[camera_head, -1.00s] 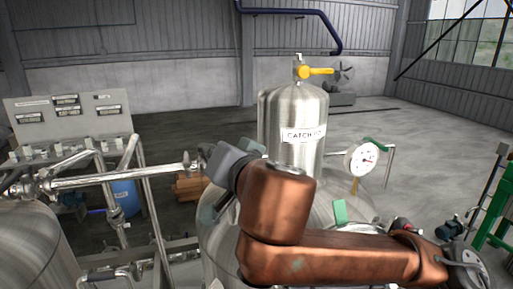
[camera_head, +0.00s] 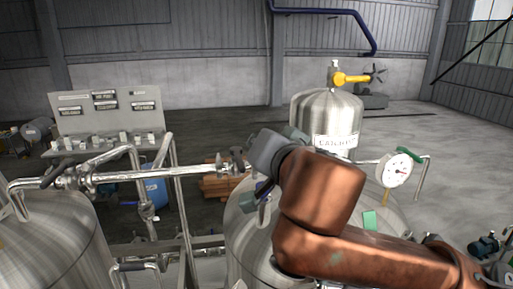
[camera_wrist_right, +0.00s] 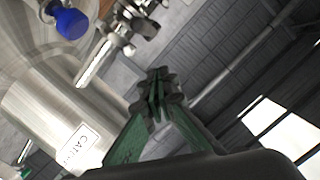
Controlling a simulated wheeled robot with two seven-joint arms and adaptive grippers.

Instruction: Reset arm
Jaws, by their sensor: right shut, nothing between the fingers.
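My right arm comes in from the lower right in the head view, its copper links crossing in front of the large tank. Its grey wrist and right gripper (camera_head: 266,153) are near the end of the horizontal pipe; the fingertips are hard to make out there. In the right wrist view the right gripper (camera_wrist_right: 157,96) has its green fingers brought together at the tips, with nothing between them. Whether the wrist touches the pipe, I cannot tell. My left gripper is not in view.
A steel pipe (camera_head: 160,172) runs from the left tank (camera_head: 55,240). A panel (camera_head: 108,118) and blue drum (camera_head: 153,190) stand behind. Open floor lies beyond.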

